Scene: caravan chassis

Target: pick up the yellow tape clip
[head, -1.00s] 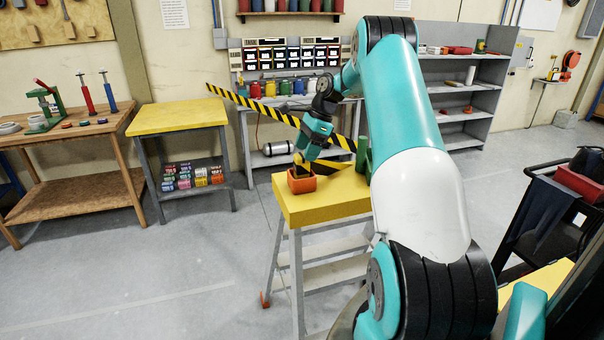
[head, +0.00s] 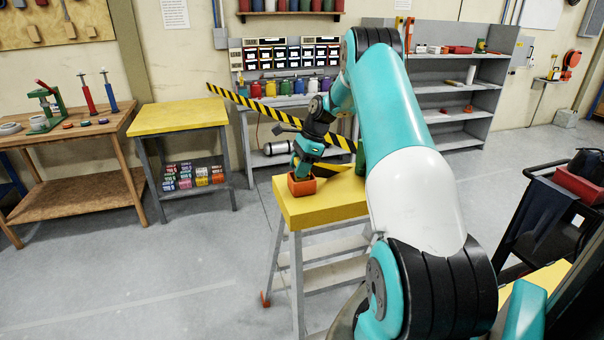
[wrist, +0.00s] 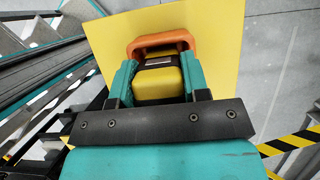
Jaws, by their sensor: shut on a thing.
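The yellow tape clip (wrist: 157,82), yellow with a dark band, sits between the two teal fingers of my gripper (wrist: 158,75) in the wrist view. My gripper is shut on it. The clip is hard to make out there. I cannot tell whether it still touches the box.
A black-and-yellow striped bar (head: 270,118) slants across behind my gripper. A green upright object (head: 361,157) stands on the stand, partly hidden by my arm. A second yellow-topped table (head: 178,116) stands to the left, with open floor between.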

